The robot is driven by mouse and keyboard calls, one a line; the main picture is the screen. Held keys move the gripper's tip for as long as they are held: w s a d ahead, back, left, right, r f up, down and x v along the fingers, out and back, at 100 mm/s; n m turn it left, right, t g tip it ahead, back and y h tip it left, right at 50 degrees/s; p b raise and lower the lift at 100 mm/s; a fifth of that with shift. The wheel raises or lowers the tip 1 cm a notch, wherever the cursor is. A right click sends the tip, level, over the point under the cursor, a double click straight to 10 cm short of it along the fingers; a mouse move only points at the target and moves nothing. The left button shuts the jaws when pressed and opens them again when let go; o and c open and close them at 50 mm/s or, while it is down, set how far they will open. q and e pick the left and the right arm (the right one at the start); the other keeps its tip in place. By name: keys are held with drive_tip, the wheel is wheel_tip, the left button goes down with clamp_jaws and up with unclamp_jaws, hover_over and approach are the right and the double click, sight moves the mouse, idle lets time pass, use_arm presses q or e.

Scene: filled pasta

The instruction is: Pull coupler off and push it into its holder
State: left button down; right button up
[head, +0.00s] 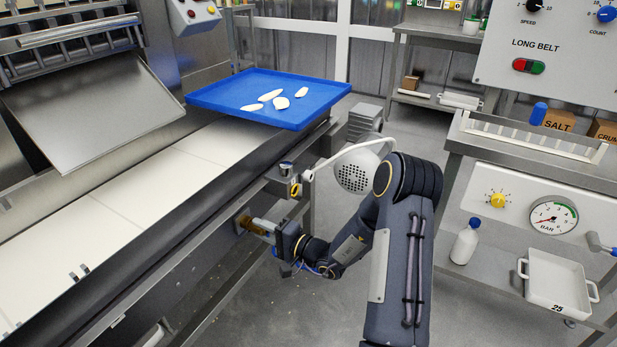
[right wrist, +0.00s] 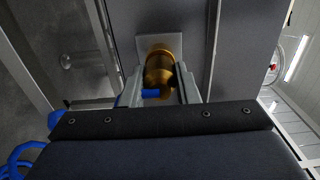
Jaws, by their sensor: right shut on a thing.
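The brass coupler (head: 261,225) is at the side of the conveyor machine, below the belt edge. In the right wrist view the coupler (right wrist: 159,66) sits against a light square plate (right wrist: 149,44), with a small blue piece (right wrist: 150,94) at its near end. My right gripper (head: 268,231) is shut on it; in the right wrist view its two fingers (right wrist: 158,88) lie on either side of the brass. I cannot tell whether the coupler is still seated on the plate. A small fitting with a yellow ring (head: 295,189) is on the machine's side, above and right of the gripper; I cannot tell if it is the holder. My left gripper is out of view.
A blue tray (head: 205,98) with several pale pasta pieces stands at the belt's far end. The white belt (head: 130,185) runs along the left. A steel bench (head: 540,165) with a gauge, bottle and white pan stands at the right. Grey floor lies between.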

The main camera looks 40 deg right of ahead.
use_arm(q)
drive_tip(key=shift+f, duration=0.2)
use_arm(e)
drive_tip(key=shift+s+d, duration=0.2)
drive_tip(key=shift+s, duration=0.3)
idle(0.4)
use_arm(q)
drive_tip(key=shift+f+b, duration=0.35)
drive_tip(key=shift+b, duration=0.2)
use_arm(e)
drive_tip(key=shift+v, duration=2.2)
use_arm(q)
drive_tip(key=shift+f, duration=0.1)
